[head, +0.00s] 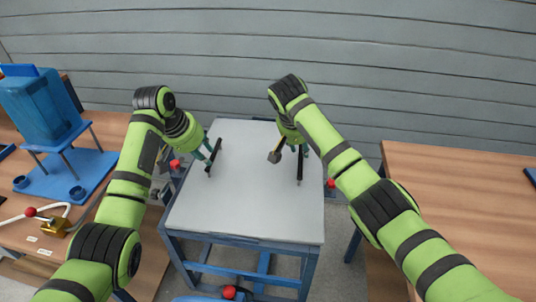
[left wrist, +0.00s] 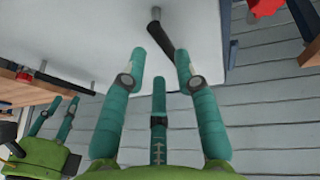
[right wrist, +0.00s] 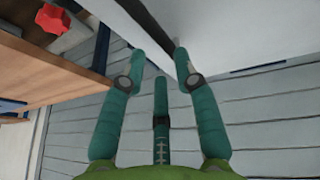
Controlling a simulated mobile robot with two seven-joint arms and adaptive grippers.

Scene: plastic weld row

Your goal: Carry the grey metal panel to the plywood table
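The grey metal panel (head: 245,190) lies flat on a blue-framed stand (head: 240,270) in the middle of the head view. It has a dark bar handle on its left (head: 213,158) and another on its right (head: 299,168). My left gripper (head: 208,152) is over the left handle; in the left wrist view its fingers (left wrist: 158,55) are apart, with the handle (left wrist: 172,36) just beyond them. My right gripper (head: 291,150) is at the right handle; in the right wrist view its fingers (right wrist: 159,55) are apart, with the dark bar (right wrist: 150,30) running between their tips. Any contact is unclear.
A wood-topped table (head: 470,190) stands at the right, mostly clear. Another wooden surface (head: 105,130) at the left carries a blue container on a stand (head: 40,105) and a brass fitting (head: 57,226). Red knobs (head: 229,291) stick out around the stand. A grey slatted wall (head: 240,50) is behind.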

